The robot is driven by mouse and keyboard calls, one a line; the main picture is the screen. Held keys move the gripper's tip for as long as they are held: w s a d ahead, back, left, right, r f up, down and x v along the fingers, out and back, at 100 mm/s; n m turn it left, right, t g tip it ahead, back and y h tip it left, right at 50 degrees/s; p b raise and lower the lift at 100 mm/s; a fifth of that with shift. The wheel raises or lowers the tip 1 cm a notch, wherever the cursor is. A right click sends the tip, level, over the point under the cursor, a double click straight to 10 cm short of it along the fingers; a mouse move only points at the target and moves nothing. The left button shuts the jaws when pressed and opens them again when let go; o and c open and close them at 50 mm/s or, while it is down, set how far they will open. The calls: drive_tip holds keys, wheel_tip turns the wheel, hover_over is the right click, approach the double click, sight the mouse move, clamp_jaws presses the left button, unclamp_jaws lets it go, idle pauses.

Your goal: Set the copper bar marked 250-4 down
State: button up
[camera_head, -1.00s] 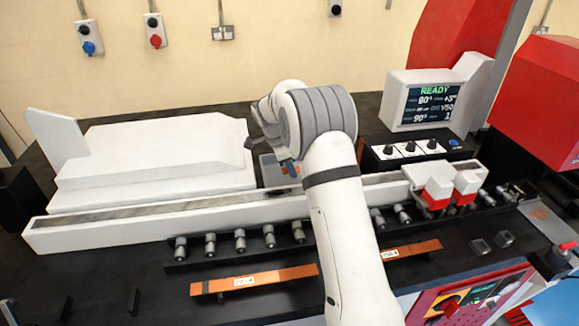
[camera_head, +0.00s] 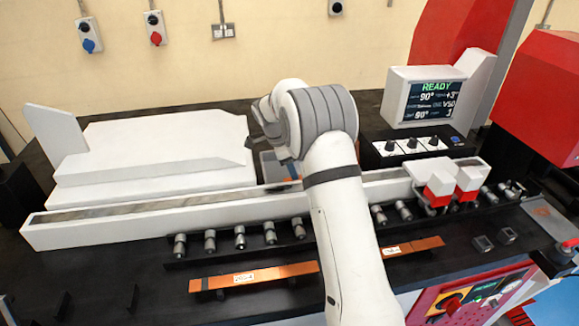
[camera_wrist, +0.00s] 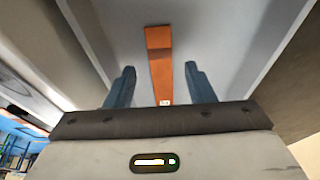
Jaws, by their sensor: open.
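In the wrist view a copper bar (camera_wrist: 160,62) with a small white label near its close end lies lengthwise on a pale grey surface between light walls. The label is too small to read there. My gripper (camera_wrist: 158,84) is open, one blue finger on each side of the bar, with clear gaps and no contact visible. In the head view my arm hides most of the gripper and this bar; a grey tray (camera_head: 270,166) shows partly beside the wrist.
Labelled copper bars (camera_head: 270,273) (camera_head: 418,244) lie along the front of the black bench, partly behind my arm. A row of grey rollers (camera_head: 240,238) and a long white rail (camera_head: 120,228) run behind them. The screen (camera_head: 436,98) reads READY.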

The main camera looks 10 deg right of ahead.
drive_tip(key=shift+r+p, duration=0.55)
drive_tip(key=b+v, duration=0.2)
drive_tip(key=v, duration=0.9)
drive_tip(key=s+d+r+n+y, duration=0.1)
drive_tip(key=s+d+r+n, duration=0.1)
drive_tip(key=s+r+n, duration=0.6)
drive_tip(key=s+f+n+t+y, duration=0.1)
drive_tip(key=s+f+n, duration=0.1)
drive_tip(key=s, duration=0.8)
drive_tip(key=s+f+n+t, duration=0.1)
drive_tip(key=s+n, duration=0.3)
drive_tip(key=s, duration=0.7)
drive_tip(key=s+f+n+t+y, duration=0.1)
drive_tip(key=s+f+n, duration=0.3)
drive_tip(key=s, duration=0.6)
drive_tip(key=shift+s+d+y, duration=0.15)
drive_tip(key=shift+d+y, duration=0.15)
drive_tip(key=shift+d, duration=0.15)
drive_tip(key=shift+f, duration=0.1)
